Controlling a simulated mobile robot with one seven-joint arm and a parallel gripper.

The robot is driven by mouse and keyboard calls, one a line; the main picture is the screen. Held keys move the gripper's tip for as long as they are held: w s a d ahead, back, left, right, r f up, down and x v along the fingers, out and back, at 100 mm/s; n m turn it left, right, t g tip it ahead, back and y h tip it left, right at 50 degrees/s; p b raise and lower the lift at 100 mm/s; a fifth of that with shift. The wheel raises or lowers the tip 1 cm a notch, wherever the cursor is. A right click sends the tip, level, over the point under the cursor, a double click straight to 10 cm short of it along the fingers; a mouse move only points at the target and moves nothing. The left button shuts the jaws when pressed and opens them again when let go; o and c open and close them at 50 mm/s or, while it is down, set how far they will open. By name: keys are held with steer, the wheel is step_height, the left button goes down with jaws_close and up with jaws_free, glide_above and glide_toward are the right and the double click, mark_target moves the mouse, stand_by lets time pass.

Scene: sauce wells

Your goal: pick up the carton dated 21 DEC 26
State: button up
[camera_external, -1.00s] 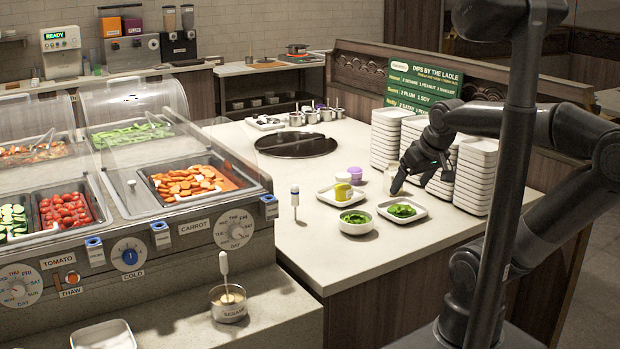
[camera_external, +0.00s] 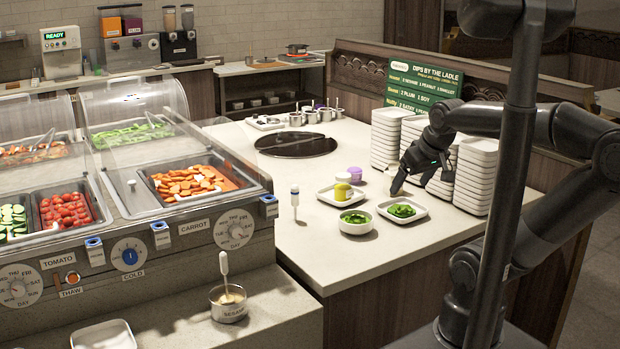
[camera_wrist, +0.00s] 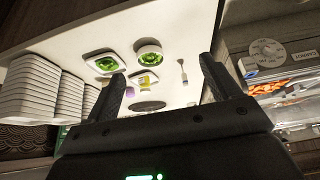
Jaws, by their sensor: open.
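I cannot make out a carton dated 21 DEC 26 in either view, and no date print is legible. My gripper (camera_external: 412,184) is above the pale counter, close to the stacks of white dishes. In the wrist view its two fingers (camera_wrist: 162,70) stand wide apart with nothing held between them. A yellow cup (camera_external: 342,191) on a white tray and a purple-lidded cup (camera_external: 355,174) are left of my gripper. A small pale item just behind my gripper is mostly hidden.
White dish stacks (camera_external: 475,178) stand to the right. A bowl of greens (camera_external: 357,223) and a square dish of greens (camera_external: 404,210) sit in front of my gripper. A white-handled utensil (camera_external: 295,200) stands upright at left. The counter's front left (camera_external: 325,262) is clear.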

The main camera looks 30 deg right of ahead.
steer(key=shift+w, duration=0.1)
steer(key=shift+c, duration=0.3)
steer(key=w+d+r, duration=0.2)
steer(key=w, duration=0.4)
steer(key=w+d+r, duration=0.2)
steer(key=w+r, duration=0.1)
steer(key=w, duration=0.4)
steer(key=m+g+h, duration=0.1)
steer(key=m, duration=0.2)
glide_above(396, 169)
steer(key=s, duration=0.2)
step_height(396, 169, down, 18)
steer(key=x, duration=1)
steer(key=shift+s+a+f, duration=0.25)
steer(key=shift+s+a, duration=0.05)
steer(key=shift+c, duration=0.2)
steer(key=shift+r, duration=0.1)
steer(key=c, duration=1.4)
